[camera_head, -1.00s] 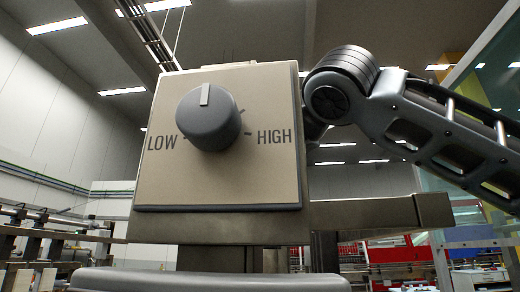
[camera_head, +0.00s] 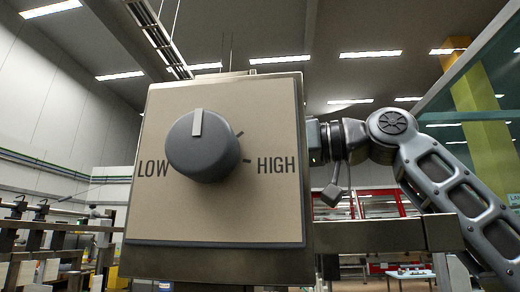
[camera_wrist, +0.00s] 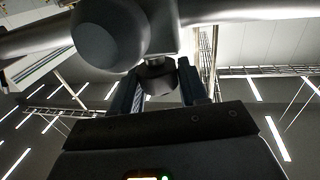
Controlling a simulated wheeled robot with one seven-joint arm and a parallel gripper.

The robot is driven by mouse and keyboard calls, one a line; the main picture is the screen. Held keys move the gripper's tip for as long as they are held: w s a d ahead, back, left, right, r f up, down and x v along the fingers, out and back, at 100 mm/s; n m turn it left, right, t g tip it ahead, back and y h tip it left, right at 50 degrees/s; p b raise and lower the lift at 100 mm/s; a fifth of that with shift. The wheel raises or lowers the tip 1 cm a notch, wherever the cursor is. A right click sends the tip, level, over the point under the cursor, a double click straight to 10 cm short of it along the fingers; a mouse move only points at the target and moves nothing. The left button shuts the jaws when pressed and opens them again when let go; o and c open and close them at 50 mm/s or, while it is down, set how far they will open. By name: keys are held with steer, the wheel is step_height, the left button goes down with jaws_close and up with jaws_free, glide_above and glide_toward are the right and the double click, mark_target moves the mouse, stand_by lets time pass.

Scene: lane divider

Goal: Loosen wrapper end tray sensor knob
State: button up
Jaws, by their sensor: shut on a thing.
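In the wrist view, a small dark round knob (camera_wrist: 157,76) sits under a grey block on a bar. My gripper (camera_wrist: 157,70) has one finger on each side of the knob and is shut on it. In the head view my arm reaches in from the right and passes behind a beige panel, so my gripper and the held knob are hidden there. The panel's front carries a large grey dial (camera_head: 202,145) between LOW and HIGH, its pale pointer mark upward. My gripper is not on this dial.
The beige panel (camera_head: 215,220) fills the middle of the head view. A metal bar (camera_head: 385,236) runs right from below it. In the wrist view a large rounded grey body (camera_wrist: 105,35) and a bar (camera_wrist: 245,10) lie close beyond my fingers. Red-framed shelving stands far behind.

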steer(key=shift+n+g, duration=1.2)
steer(key=shift+g, duration=0.8)
steer(key=shift+f+n+g, duration=0.1)
steer(key=shift+n+g, duration=0.2)
steer(key=o, duration=1)
steer(key=shift+c, duration=0.2)
steer(key=shift+d, duration=0.1)
steer(key=d+b, duration=0.2)
steer(key=d, duration=0.5)
steer(key=shift+w+d, duration=0.15)
steer(key=shift+d, duration=0.2)
